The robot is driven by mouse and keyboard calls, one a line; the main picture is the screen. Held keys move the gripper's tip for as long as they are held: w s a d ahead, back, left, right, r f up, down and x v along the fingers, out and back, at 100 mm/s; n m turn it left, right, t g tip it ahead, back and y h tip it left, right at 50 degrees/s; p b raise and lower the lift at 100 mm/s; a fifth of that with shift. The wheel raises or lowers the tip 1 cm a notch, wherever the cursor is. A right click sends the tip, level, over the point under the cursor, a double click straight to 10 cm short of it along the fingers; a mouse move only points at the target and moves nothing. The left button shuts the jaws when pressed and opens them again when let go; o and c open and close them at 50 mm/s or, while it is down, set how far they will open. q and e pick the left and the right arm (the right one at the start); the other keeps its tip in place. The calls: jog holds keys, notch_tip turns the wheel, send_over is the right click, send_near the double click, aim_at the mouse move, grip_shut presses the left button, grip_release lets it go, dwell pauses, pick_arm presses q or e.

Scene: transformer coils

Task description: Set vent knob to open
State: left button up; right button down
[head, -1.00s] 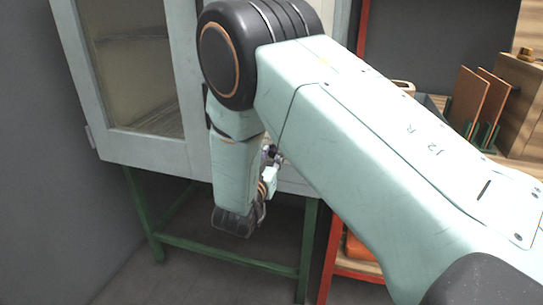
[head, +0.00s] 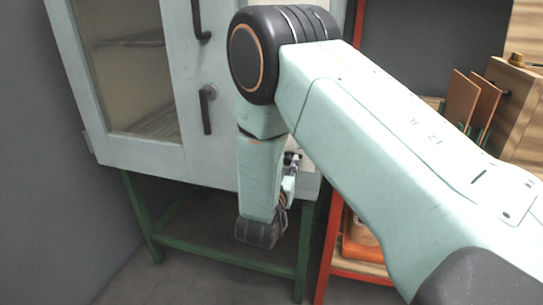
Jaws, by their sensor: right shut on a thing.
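The pale cabinet (head: 160,155) stands at the left on a green frame. My right arm reaches in from the right and bends down in front of the cabinet. My right gripper (head: 292,160) is at the lower right of the cabinet front, mostly hidden behind my wrist. It is shut on the vent knob there. The knob itself is covered, so I cannot tell its setting. My left gripper is not in view.
The cabinet has a glass door (head: 130,75) and a dark lever handle (head: 207,108), with another handle above. A red-framed shelf (head: 328,240) with an orange item (head: 360,240) stands close at the right. Brown boards (head: 462,97) stand upright on it.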

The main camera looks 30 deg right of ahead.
jog(key=shift+s+d+r, duration=0.2)
jog(key=shift+s+d, duration=0.3)
jog(key=shift+d, duration=0.05)
jog(key=c, duration=1.1)
grip_release()
jog(key=shift+s+f, duration=0.1)
jog(key=shift+s, duration=0.05)
jog(key=shift+c, duration=0.2)
jog(key=shift+a, duration=0.15)
jog(key=v, duration=0.7)
